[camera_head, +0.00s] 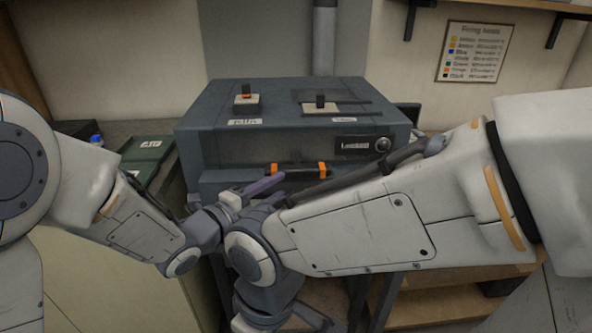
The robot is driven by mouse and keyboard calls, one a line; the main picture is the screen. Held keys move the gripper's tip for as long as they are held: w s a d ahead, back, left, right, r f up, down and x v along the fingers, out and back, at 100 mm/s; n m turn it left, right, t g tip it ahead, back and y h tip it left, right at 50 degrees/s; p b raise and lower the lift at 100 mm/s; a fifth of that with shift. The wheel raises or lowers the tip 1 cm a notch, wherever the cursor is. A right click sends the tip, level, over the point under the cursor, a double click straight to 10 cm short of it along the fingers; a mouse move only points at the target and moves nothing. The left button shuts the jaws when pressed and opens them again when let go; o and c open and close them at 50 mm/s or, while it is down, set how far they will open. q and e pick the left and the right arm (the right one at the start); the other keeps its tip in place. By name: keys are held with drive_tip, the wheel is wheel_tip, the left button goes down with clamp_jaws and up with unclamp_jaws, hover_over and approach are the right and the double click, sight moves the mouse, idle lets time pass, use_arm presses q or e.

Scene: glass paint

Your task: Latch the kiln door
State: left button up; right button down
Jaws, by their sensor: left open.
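The kiln (240,147) is a dark grey box in the middle of the head view. A black bar handle with orange ends (300,170) runs across its front. My left gripper (266,190) is open, with purple-grey fingers just below and left of the handle. I cannot tell whether they touch it. The kiln's lower front is largely hidden behind my arms, so I cannot tell the state of the door or latch. My right forearm crosses in front of the kiln and its wrist points down; the right gripper's fingers do not show.
Two switches, the left one (246,101) and the right one (320,105), stand on the kiln top. A small display (353,144) and a round knob (383,145) are on its front. A green box (146,148) lies at left. My two wrists are close together.

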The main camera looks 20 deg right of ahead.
sight(307, 167)
use_arm(q)
drive_tip(key=shift+w+d+r+m+h, duration=0.1)
drive_tip(key=shift+w+d+m+h, duration=0.1)
drive_tip(key=shift+d+m+h, duration=0.35)
drive_tip(key=shift+w+d+r+m+g, duration=0.15)
drive_tip(key=shift+w+m+g, duration=0.05)
drive_tip(key=shift+m+g, duration=0.1)
drive_tip(key=p+x, duration=0.3)
drive_tip(key=x, duration=0.5)
drive_tip(key=shift+w+r, duration=0.1)
drive_tip(key=shift+r, duration=0.05)
drive_tip(key=shift+w+d, duration=0.3)
drive_tip(key=shift+d, duration=0.3)
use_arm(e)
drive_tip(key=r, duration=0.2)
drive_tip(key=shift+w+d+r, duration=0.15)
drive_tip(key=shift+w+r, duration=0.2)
use_arm(q)
clamp_jaws()
